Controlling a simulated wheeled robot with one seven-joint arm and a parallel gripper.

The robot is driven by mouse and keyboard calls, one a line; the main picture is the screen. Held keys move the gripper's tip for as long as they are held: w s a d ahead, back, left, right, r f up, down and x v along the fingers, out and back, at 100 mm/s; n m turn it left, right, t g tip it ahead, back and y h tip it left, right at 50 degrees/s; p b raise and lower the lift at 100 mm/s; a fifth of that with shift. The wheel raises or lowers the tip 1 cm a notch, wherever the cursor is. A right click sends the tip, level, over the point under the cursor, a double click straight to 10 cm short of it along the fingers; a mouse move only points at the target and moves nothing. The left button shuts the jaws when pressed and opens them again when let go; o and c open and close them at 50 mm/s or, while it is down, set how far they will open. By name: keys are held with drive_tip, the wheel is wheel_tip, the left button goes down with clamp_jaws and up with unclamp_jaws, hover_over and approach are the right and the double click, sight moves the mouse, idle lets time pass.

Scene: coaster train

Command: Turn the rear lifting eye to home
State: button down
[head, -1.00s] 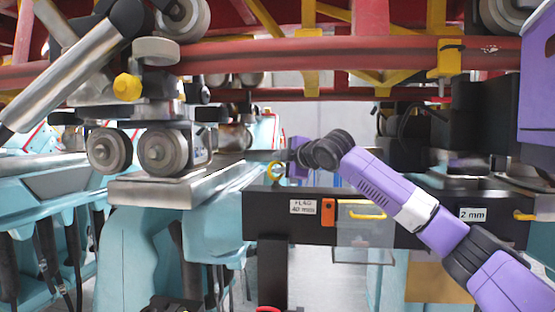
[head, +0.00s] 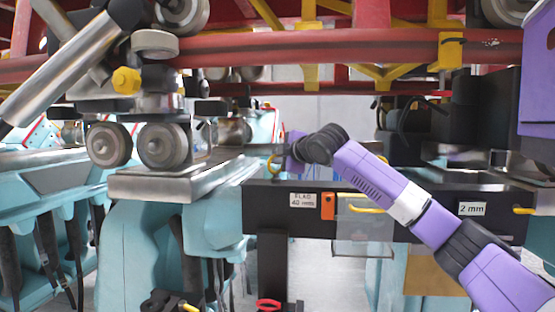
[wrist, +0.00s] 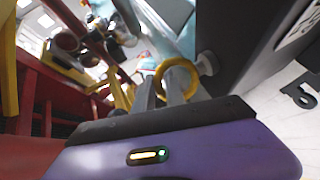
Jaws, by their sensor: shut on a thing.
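The lifting eye is a yellow ring (wrist: 178,80), seen in the wrist view on a short grey shank at the side of a dark beam. The ring also shows in the head view (head: 272,165), at the left end of the black beam. My gripper (wrist: 168,92) is at the ring, with its two grey fingers shut on it. In the head view my purple arm reaches in from the lower right, and its dark wrist hides most of my gripper. I cannot tell which way home is marked.
The black beam (head: 268,208) carries a "40 mm" label, an orange block (head: 328,206) and a yellow handle (head: 362,208). Grey wheels (head: 163,146) stand on a metal rail (head: 160,187) at left. A red tube (head: 340,52) crosses above. A clear panel (head: 362,235) hangs below the beam.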

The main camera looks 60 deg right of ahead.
drive_tip(key=shift+w+a+f+m+g+h+b, duration=0.1)
drive_tip(key=shift+a+f+m+g+h+b, duration=0.05)
drive_tip(key=shift+m+g+h+b, duration=1.25)
drive_tip(key=shift+m+h+b, duration=0.2)
drive_tip(key=shift+h+b, duration=0.1)
drive_tip(key=shift+s+r+m+g+h+b, duration=0.2)
drive_tip(key=shift+m+g+h, duration=0.65)
drive_tip(key=shift+m+g, duration=0.55)
drive_tip(key=shift+s+r+m+g+h+b, duration=0.15)
drive_tip(key=shift+m+g+h, duration=0.7)
drive_tip(key=shift+m+g, duration=0.5)
drive_tip(key=shift+w+g, duration=0.1)
drive_tip(key=shift+g, duration=0.25)
drive_tip(key=c, duration=1.5)
unclamp_jaws()
drive_tip(key=shift+f, duration=0.15)
drive_tip(key=shift+o, duration=0.2)
drive_tip(key=b+v, duration=0.2)
drive_tip(key=v, duration=0.5)
drive_tip(key=shift+a+b, duration=0.35)
drive_tip(key=shift+b, duration=0.05)
